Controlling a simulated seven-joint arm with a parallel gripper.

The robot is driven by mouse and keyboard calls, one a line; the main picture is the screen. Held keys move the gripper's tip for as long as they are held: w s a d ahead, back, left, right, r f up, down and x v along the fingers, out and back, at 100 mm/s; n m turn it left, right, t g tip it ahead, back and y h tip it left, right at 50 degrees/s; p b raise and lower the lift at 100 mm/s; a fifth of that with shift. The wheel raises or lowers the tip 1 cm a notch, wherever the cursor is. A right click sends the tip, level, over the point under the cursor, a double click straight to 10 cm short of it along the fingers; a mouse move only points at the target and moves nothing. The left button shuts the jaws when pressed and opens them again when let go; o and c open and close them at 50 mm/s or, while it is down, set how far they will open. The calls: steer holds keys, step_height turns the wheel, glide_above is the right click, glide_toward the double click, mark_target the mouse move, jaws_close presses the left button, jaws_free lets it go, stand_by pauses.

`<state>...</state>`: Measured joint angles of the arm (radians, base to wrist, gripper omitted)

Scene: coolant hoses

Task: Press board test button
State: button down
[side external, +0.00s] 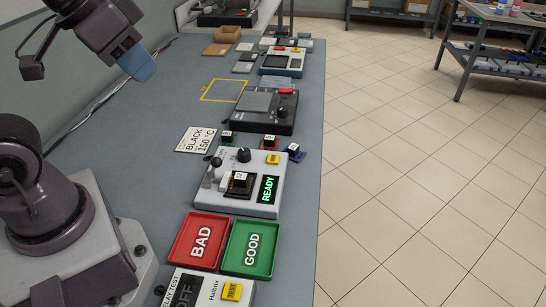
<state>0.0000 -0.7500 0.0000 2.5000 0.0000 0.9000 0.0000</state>
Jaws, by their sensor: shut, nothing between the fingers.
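A light grey test box (225,196) on the bench has a green-lit READY display (268,189). It carries a black socket holding a small part marked 12 (239,180), a black knob (244,155), a lever (211,172) at its left and a yellow button (273,160) near its far right corner. A second box (205,290), its label partly cut off and ending in "TEST", shows a dark OFF display and a yellow TEST button (232,291) at the bottom edge. My gripper (140,64), with blue tips, is shut and empty, high at upper left, well apart from both boxes.
A red BAD tray (202,216) and a green GOOD tray (248,233) lie between the two boxes. A card reading BLACK 150 °C (196,139), small numbered parts (226,138) and a dark device (262,107) stand beyond. The bench's right edge drops to the tiled floor.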

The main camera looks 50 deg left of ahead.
steer(key=m+t+h, duration=0.2)
steer(key=m+t, duration=0.1)
steer(key=m, duration=0.8)
glide_above(273, 160)
step_height(273, 160, down, 21)
steer(key=shift+r+y, duration=0.2)
steer(key=shift+y, duration=0.1)
steer(key=shift+f, duration=4.45)
steer(key=shift+f, duration=0.1)
